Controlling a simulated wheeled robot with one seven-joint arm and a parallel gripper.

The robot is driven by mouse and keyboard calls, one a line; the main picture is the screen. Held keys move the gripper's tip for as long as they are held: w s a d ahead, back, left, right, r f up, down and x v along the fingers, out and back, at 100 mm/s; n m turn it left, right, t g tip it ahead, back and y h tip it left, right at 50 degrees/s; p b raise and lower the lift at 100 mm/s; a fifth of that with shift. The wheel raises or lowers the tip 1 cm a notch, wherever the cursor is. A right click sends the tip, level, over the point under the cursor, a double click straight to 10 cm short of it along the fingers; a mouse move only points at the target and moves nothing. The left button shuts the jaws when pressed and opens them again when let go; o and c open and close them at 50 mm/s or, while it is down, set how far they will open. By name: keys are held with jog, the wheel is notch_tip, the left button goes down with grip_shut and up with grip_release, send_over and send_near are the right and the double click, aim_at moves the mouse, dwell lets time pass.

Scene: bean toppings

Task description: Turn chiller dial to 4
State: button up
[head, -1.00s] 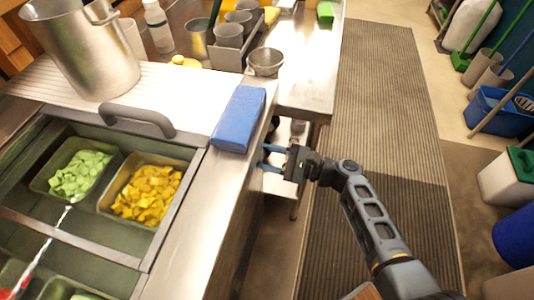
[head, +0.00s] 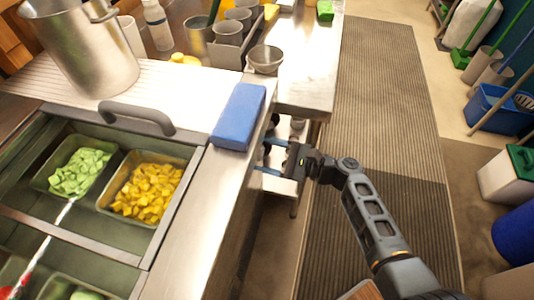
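My gripper (head: 268,157) is at the front side of the steel chiller counter (head: 203,222), just right of and below the blue block on its edge. Its two blue fingers are spread apart and point left toward the counter's front face. The chiller dial cannot be made out; the counter's front face is seen very steeply from above. Whether the fingertips touch anything there is hidden by the counter edge.
A blue block (head: 239,117) lies on the counter edge above the gripper. Pans of green pieces (head: 80,173) and yellow pieces (head: 146,190) sit in the open chiller well. A steel bowl (head: 266,59) stands behind. The ribbed floor mat (head: 385,120) at right is clear.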

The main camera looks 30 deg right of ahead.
jog(key=v, duration=0.7)
jog(key=shift+s+d+b, duration=0.2)
jog(key=shift+s+b, duration=0.1)
jog(key=shift+b, duration=0.15)
